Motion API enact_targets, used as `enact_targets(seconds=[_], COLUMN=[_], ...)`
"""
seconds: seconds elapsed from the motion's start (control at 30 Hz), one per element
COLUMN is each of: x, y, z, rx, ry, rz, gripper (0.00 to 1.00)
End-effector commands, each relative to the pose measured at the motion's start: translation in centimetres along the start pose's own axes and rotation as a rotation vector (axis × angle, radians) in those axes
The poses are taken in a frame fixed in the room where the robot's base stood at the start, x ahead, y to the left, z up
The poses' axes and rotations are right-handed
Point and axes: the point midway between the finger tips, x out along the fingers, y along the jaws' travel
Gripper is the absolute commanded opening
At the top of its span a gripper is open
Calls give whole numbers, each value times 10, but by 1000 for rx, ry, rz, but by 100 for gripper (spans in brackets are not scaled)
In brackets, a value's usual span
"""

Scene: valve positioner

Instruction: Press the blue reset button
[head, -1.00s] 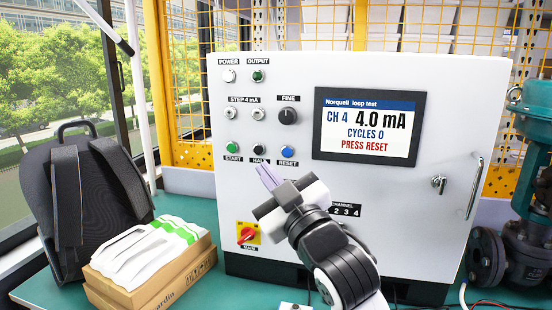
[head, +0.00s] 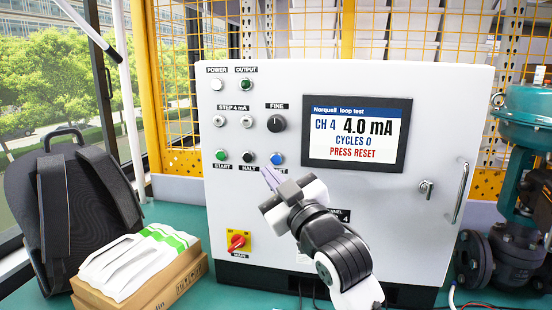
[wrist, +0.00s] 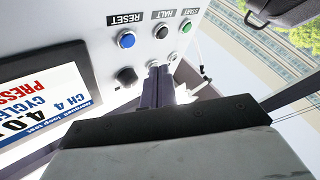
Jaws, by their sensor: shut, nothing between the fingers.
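The blue reset button (head: 277,159) sits on the white control panel (head: 360,230), at the right end of the lower button row. Its label is partly hidden by my gripper in the head view. In the wrist view the blue button (wrist: 126,40) shows whole, under the word RESET, up and left of my fingertips. My gripper (head: 267,172) is shut and empty, with its pale purple fingertips just below and left of the button in the head view. The fingers (wrist: 158,75) also show in the wrist view. I cannot tell whether they touch the panel.
The black halt button (head: 248,157) and green start button (head: 221,155) sit left of the blue one. The fine knob (head: 277,123) is above it. The screen (head: 357,133) reads PRESS RESET. A red main switch (head: 238,241) is lower left. A green valve (head: 525,120) stands at right.

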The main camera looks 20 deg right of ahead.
Motion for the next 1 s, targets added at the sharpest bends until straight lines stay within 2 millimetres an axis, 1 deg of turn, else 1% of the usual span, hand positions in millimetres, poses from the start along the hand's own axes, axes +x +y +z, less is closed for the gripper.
enact_targets(seconds=[0.03,0.2,0.4,1.0], x=[5,18,26,27], y=[4,12,18,20], z=[3,14,20,20], rx=[1,0,1,0], ry=[-2,0,0,1], rz=[0,-1,0,0], gripper=[0,0,0,0])
